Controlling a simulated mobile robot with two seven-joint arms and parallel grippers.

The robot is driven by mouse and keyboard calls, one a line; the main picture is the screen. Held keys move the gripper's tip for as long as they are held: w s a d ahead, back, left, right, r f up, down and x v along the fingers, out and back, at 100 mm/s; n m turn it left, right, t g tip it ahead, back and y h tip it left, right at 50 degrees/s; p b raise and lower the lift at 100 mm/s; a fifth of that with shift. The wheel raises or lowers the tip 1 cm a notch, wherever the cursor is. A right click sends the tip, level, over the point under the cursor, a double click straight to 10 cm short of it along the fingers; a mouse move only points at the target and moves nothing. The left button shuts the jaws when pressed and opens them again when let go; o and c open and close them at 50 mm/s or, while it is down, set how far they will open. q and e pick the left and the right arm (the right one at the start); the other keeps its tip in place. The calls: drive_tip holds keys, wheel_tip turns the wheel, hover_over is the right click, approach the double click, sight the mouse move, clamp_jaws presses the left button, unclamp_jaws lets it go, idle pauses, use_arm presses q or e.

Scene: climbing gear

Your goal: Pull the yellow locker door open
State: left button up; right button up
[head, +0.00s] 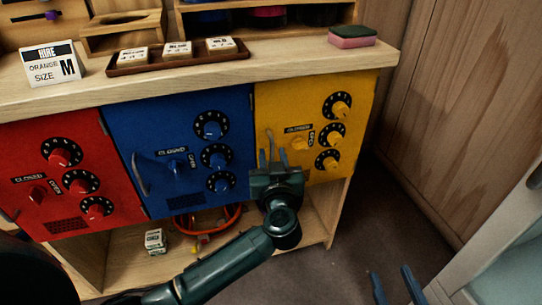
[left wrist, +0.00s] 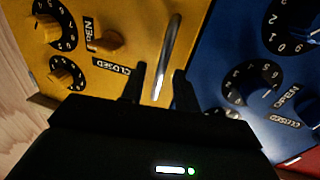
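The yellow locker door (head: 275,105) is at the right end of the row of lockers and looks flush with its front. It bears three numbered dials and a latch knob (head: 299,144) between OPEN and CLOSED labels; I cannot tell which way the knob is set. The door's metal handle (left wrist: 168,62) shows in the left wrist view between my left gripper's fingers. My left gripper (head: 270,152) is in front of the door's left edge, its fingers apart either side of the handle. My right gripper (head: 396,287) is open and empty, low at the bottom right.
A blue locker door (head: 143,112) and a red locker door (head: 88,137) stand to the left, both shut. The counter above holds a tray (head: 119,70), a size sign (head: 54,68) and a sponge (head: 352,37). An open shelf lies below. A wooden panel (head: 462,110) is at right.

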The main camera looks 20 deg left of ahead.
use_arm(q)
drive_tip(key=shift+w, duration=0.1)
clamp_jaws()
idle(0.3)
idle(0.4)
